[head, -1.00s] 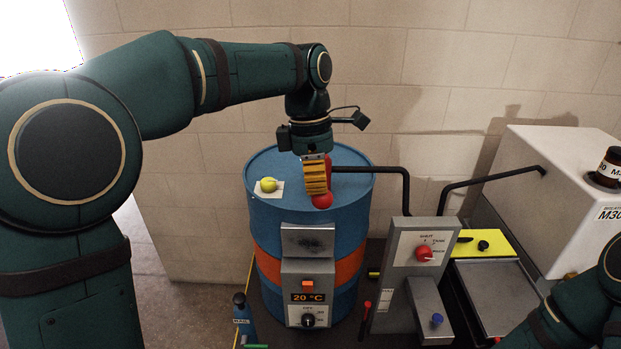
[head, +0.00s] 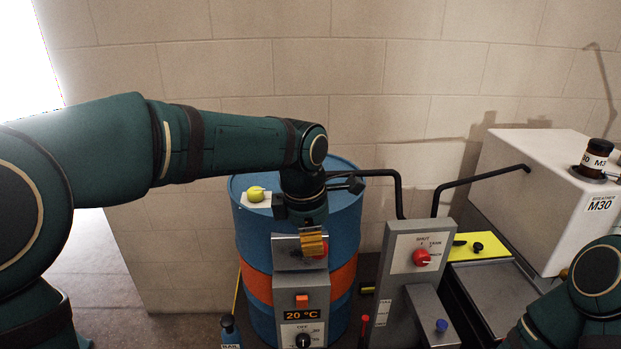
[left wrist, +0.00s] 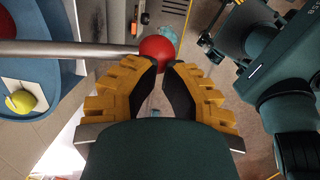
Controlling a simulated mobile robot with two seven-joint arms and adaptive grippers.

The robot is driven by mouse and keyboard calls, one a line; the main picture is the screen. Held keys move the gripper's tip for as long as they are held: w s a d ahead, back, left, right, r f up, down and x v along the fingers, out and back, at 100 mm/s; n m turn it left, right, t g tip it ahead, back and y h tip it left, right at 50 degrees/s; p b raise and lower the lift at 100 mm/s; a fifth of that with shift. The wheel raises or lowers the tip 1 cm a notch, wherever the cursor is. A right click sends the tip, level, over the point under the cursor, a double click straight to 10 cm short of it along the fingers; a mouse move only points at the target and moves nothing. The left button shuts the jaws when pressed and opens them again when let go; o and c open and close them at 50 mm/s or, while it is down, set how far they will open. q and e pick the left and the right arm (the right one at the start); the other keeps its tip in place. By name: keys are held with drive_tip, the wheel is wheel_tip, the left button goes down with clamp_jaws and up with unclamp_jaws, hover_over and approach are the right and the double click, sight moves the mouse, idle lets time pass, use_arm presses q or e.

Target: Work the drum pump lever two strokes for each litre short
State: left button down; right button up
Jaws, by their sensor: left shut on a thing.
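My left gripper (head: 312,246) is shut on the red ball knob of the drum pump lever, low in front of the blue drum's upper side. In the left wrist view the red knob (left wrist: 157,54) sits between the yellow fingertips (left wrist: 166,66), at the end of a grey lever rod (left wrist: 70,48). The drum (head: 262,236) is blue with an orange band. My gripper and wrist hide the lever's rod in the head view. A valve panel (head: 405,250) with a red knob (head: 421,257) stands right of the drum. My right gripper is out of view; only its arm shows.
A heater box (head: 303,301) on the drum reads 20 °C. A yellow-green ball (head: 256,193) rests on the drum top. A white tank (head: 535,185) marked M30 stands at right, joined by black pipes. A blue bottle (head: 229,334) stands lower left.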

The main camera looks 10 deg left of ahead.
use_arm(q)
drive_tip(key=shift+f, duration=1.2)
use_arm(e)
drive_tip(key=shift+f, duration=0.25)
use_arm(q)
drive_tip(key=shift+f, duration=0.1)
